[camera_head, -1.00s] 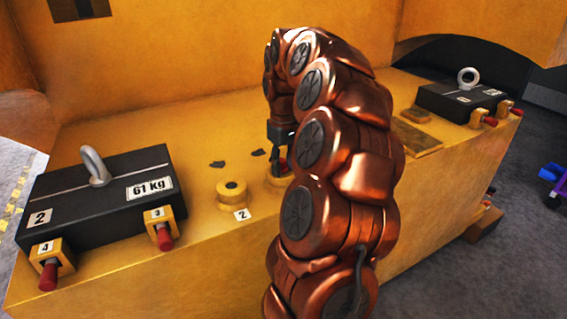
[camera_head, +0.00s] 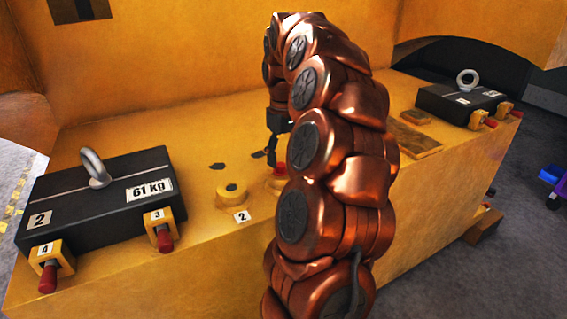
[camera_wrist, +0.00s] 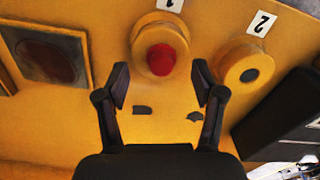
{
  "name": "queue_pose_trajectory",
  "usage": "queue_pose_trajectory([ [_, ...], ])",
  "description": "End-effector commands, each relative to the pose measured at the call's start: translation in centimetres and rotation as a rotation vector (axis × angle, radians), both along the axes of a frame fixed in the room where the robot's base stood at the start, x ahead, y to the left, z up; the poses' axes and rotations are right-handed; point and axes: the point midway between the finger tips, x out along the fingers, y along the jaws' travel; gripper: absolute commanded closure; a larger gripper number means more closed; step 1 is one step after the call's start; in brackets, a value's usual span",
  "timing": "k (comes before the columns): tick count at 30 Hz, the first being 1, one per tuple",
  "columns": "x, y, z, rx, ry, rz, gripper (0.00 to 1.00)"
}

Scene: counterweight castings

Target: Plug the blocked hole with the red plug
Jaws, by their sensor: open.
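The red plug (camera_head: 279,169) stands in the top of a round yellow boss (camera_head: 272,184). In the wrist view the plug (camera_wrist: 161,59) is centred in that boss (camera_wrist: 140,42), beside the label 1; how deep it sits I cannot tell. A second yellow boss (camera_head: 231,194), labelled 2, has a dark round centre (camera_wrist: 250,75) with no red plug in it. My gripper (camera_head: 271,154) is open and empty, just behind the plug and apart from it. In the wrist view its fingers (camera_wrist: 160,82) are spread wide below the plug. My arm hides part of the first boss's surroundings.
A black 61 kg block (camera_head: 105,200) with a lifting ring and red-handled latches stands left. Another black block (camera_head: 462,100) stands far right. A square recessed plate (camera_wrist: 50,58) lies beside the first boss. Small dark patches (camera_wrist: 142,110) mark the deck.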

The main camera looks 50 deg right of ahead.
Motion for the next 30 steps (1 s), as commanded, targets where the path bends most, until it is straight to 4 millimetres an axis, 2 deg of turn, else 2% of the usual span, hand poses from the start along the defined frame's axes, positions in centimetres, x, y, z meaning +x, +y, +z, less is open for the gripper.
queue_pose_trajectory([
  [3, 0.1, -0.1, 1.7, -0.003, -0.004, -0.001, 0.32],
  [15, 0.1, -0.1, 6.4, -0.003, -0.002, -0.001, 0.32],
  [22, 0.0, 0.0, 7.9, -0.001, 0.0, 0.0, 0.32],
  [30, 0.0, 0.0, 8.3, -0.001, -0.001, 0.001, 0.32],
])
